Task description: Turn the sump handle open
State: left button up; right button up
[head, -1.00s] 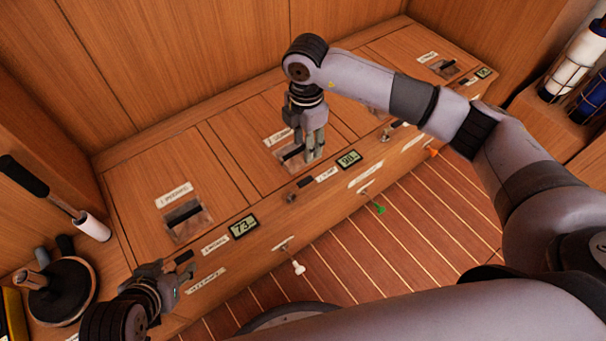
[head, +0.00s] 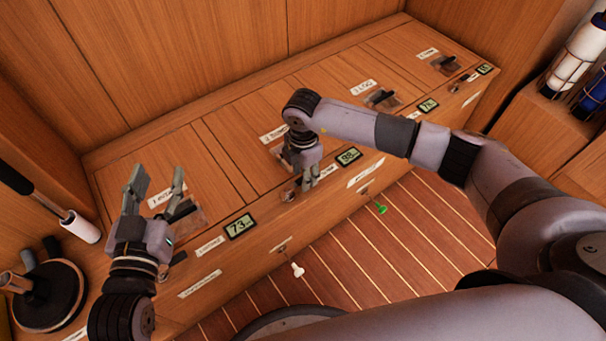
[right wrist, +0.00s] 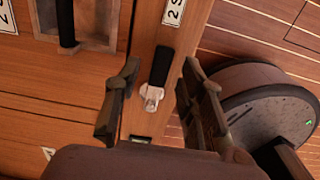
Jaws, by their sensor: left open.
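The sump handle (right wrist: 160,66) is a short black lever on a silver pivot (right wrist: 151,95), mounted on the cabinet's front edge beside a label starting "2 S" (right wrist: 174,9). My right gripper (right wrist: 162,85) is open, with one finger on each side of the lever and gaps between. In the head view my right gripper (head: 306,182) is at the front edge by the second bay and hides most of the lever; the silver pivot (head: 288,196) shows beside it. My left gripper (head: 158,172) is open and empty above the first bay.
The cabinet top (head: 235,135) has several labelled bays with recessed black grips (head: 182,212) and small displays (head: 240,226). A dark winch (head: 50,295) stands at left. The plank floor is clear.

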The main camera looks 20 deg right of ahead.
jog(key=shift+f, duration=0.1)
jog(key=shift+c, duration=0.2)
grip_shut()
dwell(0.7)
